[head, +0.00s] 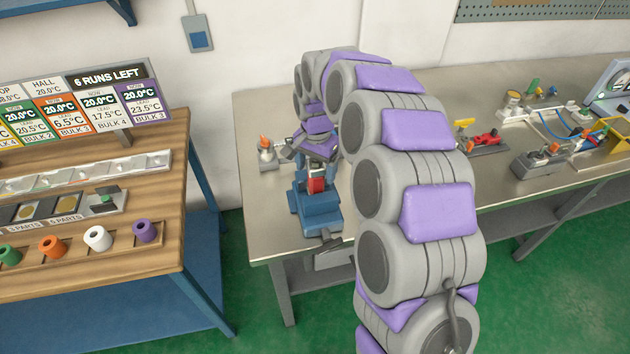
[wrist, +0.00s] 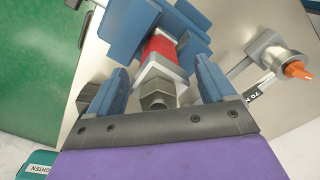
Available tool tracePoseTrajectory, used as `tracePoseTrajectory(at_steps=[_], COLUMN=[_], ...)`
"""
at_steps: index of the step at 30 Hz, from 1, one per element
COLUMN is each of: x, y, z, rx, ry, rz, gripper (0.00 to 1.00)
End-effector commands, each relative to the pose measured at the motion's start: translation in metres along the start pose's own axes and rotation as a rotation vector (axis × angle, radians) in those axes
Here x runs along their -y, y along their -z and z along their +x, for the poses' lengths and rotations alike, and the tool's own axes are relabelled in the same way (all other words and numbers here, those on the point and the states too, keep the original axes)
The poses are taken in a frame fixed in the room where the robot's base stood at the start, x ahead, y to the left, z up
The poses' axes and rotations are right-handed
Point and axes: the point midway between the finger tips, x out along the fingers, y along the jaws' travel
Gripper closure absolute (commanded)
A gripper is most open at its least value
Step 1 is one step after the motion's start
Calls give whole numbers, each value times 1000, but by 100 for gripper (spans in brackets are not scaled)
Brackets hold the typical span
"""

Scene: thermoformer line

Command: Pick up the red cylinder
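The red cylinder (wrist: 157,49) has a pale collar and a grey hex end. It sits between the blue jaws of a vise (wrist: 128,28) on the metal bench. In the head view the red cylinder (head: 316,185) shows just below my gripper (head: 315,158), above the blue vise (head: 318,216). In the wrist view my gripper (wrist: 160,68) is open. Its two blue fingers stand apart, one on either side of the hex end, with visible gaps. The red part lies beyond the fingertips. In the head view, my arm and wrist partly hide the fingers.
A grey fitting with an orange tip (wrist: 298,70) stands beside the vise, to its left in the head view (head: 266,150). A wooden table (head: 160,200) with signs and coloured rolls is at left. Other fixtures (head: 545,160) stand on the bench (head: 250,200) at right.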

Motion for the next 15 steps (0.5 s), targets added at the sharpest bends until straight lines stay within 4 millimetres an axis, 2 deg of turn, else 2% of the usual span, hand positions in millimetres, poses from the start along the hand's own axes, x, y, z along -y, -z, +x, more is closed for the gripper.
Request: tracePoseTrajectory(at_steps=[2, 15], x=[0, 2], y=[0, -1], z=[0, 0], rx=[0, 0], ry=[0, -1], rz=[0, 0], gripper=[25, 67])
